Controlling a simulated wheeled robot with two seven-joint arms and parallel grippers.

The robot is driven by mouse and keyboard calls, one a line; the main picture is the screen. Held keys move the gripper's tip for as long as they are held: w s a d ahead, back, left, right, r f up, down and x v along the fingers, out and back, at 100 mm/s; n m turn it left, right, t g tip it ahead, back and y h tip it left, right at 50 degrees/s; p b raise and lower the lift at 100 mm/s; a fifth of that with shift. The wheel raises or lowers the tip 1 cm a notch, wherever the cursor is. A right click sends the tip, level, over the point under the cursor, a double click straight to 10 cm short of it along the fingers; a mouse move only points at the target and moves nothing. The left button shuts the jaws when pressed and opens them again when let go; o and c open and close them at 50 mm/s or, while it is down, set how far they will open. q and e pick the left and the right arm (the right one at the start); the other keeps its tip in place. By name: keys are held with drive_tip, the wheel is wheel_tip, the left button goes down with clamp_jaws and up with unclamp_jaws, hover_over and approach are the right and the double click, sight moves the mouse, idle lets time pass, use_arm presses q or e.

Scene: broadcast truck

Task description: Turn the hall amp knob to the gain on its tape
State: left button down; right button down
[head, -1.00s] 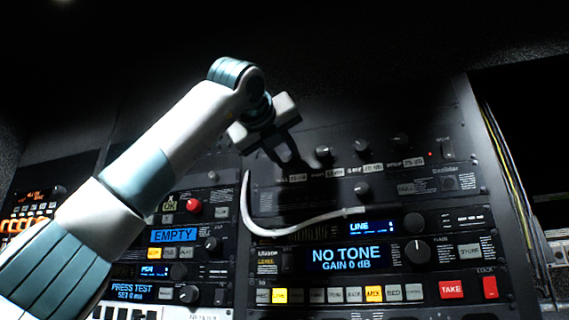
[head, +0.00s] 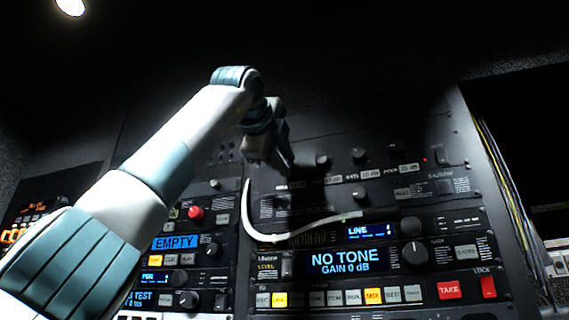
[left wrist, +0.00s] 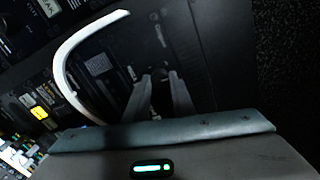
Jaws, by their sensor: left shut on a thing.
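My left gripper (head: 287,166) reaches the upper dark amp panel from the left. It is shut on a small dark knob at the left end of the top knob row; in the head view the gripper hides this knob. In the left wrist view the two fingers (left wrist: 160,88) stand either side of the dark knob (left wrist: 160,74). White tape labels, one of them (head: 371,174), run below the row. Their writing is too small to read surely, and I cannot make out the held knob's pointer. My right gripper is not in view.
More knobs (head: 358,155) sit to the right in the same row. A white cable (head: 250,222) curves across the panel below the gripper; it also shows in the left wrist view (left wrist: 66,62). Below, a display (head: 346,260) reads NO TONE, GAIN 0 dB, beside a large knob (head: 414,253).

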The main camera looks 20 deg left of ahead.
use_arm(q)
drive_tip(key=shift+n, duration=0.3)
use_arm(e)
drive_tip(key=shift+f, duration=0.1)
use_arm(q)
drive_tip(key=c, duration=1.5)
unclamp_jaws()
drive_tip(key=shift+s, duration=0.1)
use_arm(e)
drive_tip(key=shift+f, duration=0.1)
use_arm(q)
drive_tip(key=s+b, duration=0.2)
drive_tip(key=s, duration=0.3)
drive_tip(key=s+b, duration=0.2)
drive_tip(key=s, duration=0.4)
drive_tip(key=s+b, duration=0.2)
drive_tip(key=s, duration=0.4)
drive_tip(key=shift+s+a+r, duration=0.1)
drive_tip(key=shift+a+r, duration=0.1)
drive_tip(key=shift+a, duration=0.15)
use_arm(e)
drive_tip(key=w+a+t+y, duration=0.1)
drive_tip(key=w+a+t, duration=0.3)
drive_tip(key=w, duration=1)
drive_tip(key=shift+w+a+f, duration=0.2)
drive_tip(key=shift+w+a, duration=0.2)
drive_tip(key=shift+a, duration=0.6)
